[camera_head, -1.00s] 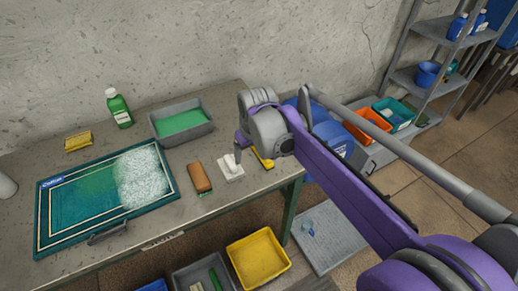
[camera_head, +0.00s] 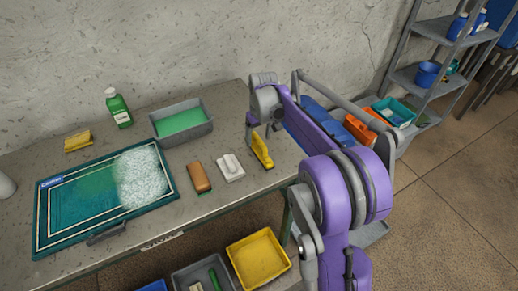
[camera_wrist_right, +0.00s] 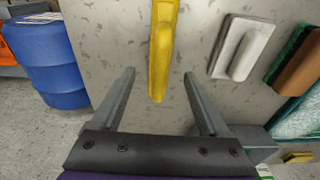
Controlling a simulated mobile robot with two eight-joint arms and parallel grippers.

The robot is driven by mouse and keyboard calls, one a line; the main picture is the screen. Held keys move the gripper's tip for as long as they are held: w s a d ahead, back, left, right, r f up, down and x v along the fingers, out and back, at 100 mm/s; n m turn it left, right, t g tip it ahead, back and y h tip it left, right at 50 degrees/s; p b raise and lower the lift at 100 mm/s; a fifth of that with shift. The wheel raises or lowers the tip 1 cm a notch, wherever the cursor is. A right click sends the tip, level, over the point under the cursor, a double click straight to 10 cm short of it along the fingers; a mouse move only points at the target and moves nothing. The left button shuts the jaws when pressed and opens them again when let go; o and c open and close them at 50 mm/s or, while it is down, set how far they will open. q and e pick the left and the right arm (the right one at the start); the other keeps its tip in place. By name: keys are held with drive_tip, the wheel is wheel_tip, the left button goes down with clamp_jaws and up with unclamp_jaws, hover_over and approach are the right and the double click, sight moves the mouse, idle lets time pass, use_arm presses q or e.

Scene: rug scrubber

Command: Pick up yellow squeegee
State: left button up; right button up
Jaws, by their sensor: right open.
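The yellow squeegee (camera_head: 262,152) lies near the right end of the grey table, beyond the white-handled block. My right gripper (camera_head: 263,130) is over it, pointing down, open and empty. In the right wrist view the squeegee's yellow handle (camera_wrist_right: 161,55) runs between the two open fingers (camera_wrist_right: 159,74), with a gap on each side. The squeegee's far end is cut off by that view's top edge. I cannot tell whether either finger is low enough to be beside the handle. My left gripper is out of view.
A white-handled block (camera_head: 230,167) and a brown brush (camera_head: 200,177) lie left of the squeegee. A grey tray with green liquid (camera_head: 165,133), a green bottle (camera_head: 119,110) and a foamy green rug (camera_head: 60,240) are farther left. A blue barrel (camera_wrist_right: 50,60) stands off the table's edge.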

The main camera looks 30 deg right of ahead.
sight(259, 147)
wheel_tip(259, 147, down, 5)
drive_tip(key=shift+w+f, duration=0.1)
drive_tip(key=shift+w, duration=0.05)
clamp_jaws()
idle(0.4)
